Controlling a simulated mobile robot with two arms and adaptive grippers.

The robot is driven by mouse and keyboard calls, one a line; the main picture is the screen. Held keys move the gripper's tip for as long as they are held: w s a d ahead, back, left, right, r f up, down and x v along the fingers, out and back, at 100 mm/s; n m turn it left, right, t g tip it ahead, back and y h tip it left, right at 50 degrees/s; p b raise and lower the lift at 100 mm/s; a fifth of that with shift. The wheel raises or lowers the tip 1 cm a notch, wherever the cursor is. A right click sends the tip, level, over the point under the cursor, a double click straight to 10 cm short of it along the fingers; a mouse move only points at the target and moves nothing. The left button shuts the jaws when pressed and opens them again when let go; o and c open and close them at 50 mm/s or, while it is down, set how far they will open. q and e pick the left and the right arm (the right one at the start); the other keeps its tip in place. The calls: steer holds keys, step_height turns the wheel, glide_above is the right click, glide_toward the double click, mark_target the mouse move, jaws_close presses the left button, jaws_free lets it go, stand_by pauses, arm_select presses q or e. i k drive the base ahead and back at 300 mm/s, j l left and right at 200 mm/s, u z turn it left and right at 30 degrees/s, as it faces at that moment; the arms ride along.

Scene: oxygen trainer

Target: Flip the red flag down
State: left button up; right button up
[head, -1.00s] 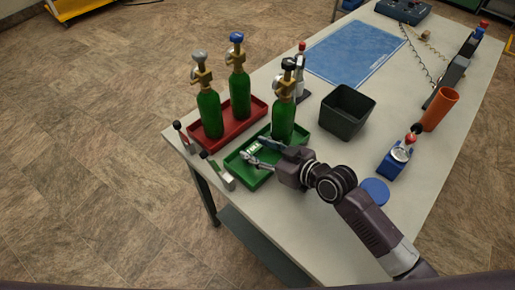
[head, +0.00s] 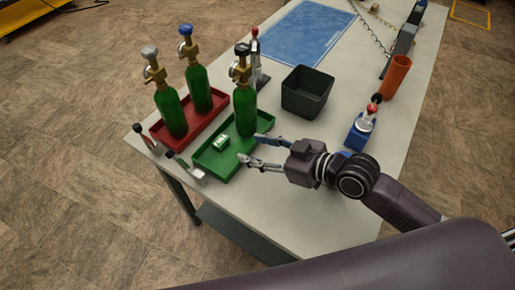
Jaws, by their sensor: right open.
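A small piece with a red stem and dark tip (head: 146,139), which looks like the red flag, leans up at the table's near-left corner, beside the red tray (head: 158,139). A similar green piece on a light block (head: 185,168) is beside the green tray (head: 217,177). My right gripper (head: 251,149) is open and empty, its fingers pointing left at the green tray's right side. It is well right of the red piece, with the green tray between them. My left gripper is out of view.
Two green cylinders (head: 171,112) stand in the red tray and another (head: 245,110) in the green tray, with a small pale-green item (head: 220,141). A dark bin (head: 307,92), blue device (head: 358,134) and orange cup (head: 396,76) are further right. The table's front right is bare.

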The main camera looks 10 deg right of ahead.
mark_target(137, 127)
steer(key=k+j, duration=0.45)
steer(key=j, duration=0.25)
steer(key=k+j, duration=0.25)
steer(key=j, duration=0.1)
